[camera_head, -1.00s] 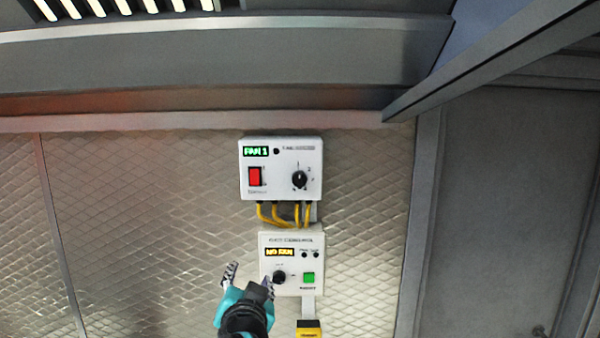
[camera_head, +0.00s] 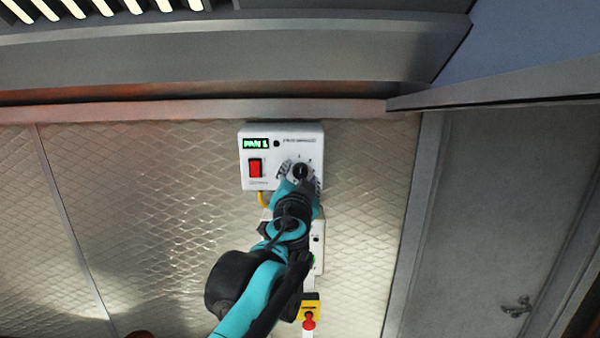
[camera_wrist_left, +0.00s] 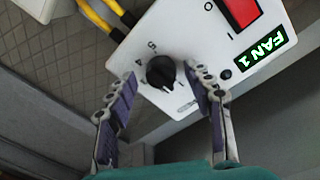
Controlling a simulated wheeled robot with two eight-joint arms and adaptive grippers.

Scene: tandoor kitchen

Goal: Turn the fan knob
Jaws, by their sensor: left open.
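The fan control box (camera_head: 266,140) is white and fixed to the wall, with a green "FAN 1" display and a red switch (camera_head: 255,168). Its black knob (camera_head: 300,171) is at the lower right of the box. My left gripper (camera_head: 300,176) is at the knob, with its fingers on either side. In the left wrist view the knob (camera_wrist_left: 161,72) sits between the two open fingers of my left gripper (camera_wrist_left: 164,98), slightly beyond the tips. I see gaps beside the knob there. The right gripper is not in view.
A second white box (camera_head: 318,255) below is mostly hidden behind my left arm. A yellow box with a red button (camera_head: 309,318) is lower. A metal ledge (camera_head: 200,108) runs above, and a door (camera_head: 500,220) is at the right.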

